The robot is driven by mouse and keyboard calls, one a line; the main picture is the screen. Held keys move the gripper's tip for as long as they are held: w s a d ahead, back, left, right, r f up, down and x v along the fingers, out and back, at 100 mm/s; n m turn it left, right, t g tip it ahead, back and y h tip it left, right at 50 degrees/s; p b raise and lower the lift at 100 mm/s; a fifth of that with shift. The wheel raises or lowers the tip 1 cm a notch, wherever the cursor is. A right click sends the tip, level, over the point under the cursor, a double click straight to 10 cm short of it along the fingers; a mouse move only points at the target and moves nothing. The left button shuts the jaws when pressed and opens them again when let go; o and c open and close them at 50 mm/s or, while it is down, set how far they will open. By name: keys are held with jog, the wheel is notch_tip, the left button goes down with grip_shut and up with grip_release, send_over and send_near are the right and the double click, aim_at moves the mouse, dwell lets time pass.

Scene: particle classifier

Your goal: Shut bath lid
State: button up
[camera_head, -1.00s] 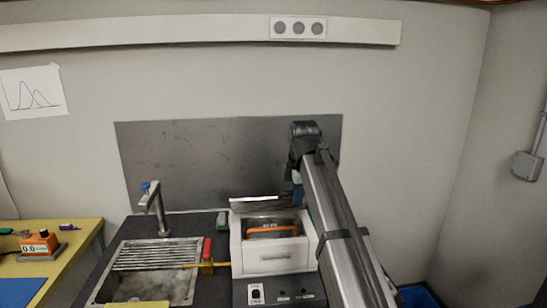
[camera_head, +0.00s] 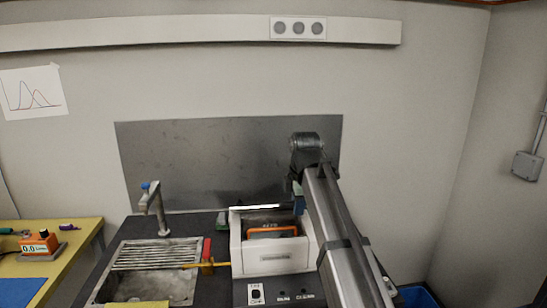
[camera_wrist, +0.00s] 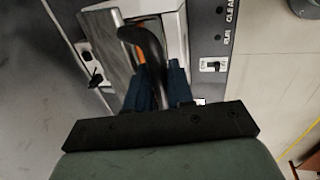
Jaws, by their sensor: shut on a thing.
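The bath is a white box (camera_head: 275,261) on the dark worktop, open at the top, with an orange-framed item (camera_head: 272,231) inside. Its lid (camera_head: 254,208) shows as a thin bright edge along the back of the bath, still raised. In the wrist view the lid is a grey metal panel (camera_wrist: 120,50) with a dark curved handle (camera_wrist: 150,42). My gripper (camera_wrist: 158,68) has its blue fingers either side of the handle and is shut on it. In the head view the gripper (camera_head: 298,197) is at the bath's back right, mostly hidden by my arm.
A sink (camera_head: 155,255) with a rack and tap (camera_head: 152,205) stands left of the bath. A red-and-yellow tool (camera_head: 207,258) lies between them. Switches (camera_head: 256,293) are in front of the bath. A grey panel (camera_head: 200,165) stands behind.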

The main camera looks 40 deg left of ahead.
jog(key=shift+s+d+f, duration=0.2)
jog(key=shift+f, duration=0.2)
jog(key=shift+s+d+f, duration=0.3)
jog(key=shift+f, duration=0.4)
jog(key=shift+s+d+f, duration=0.3)
jog(key=shift+f, duration=0.35)
jog(key=shift+f, duration=0.15)
jog(key=shift+s+d+f, duration=0.2)
jog(key=shift+f, duration=0.45)
jog(key=shift+s+d+f, duration=0.2)
jog(key=shift+f, duration=0.65)
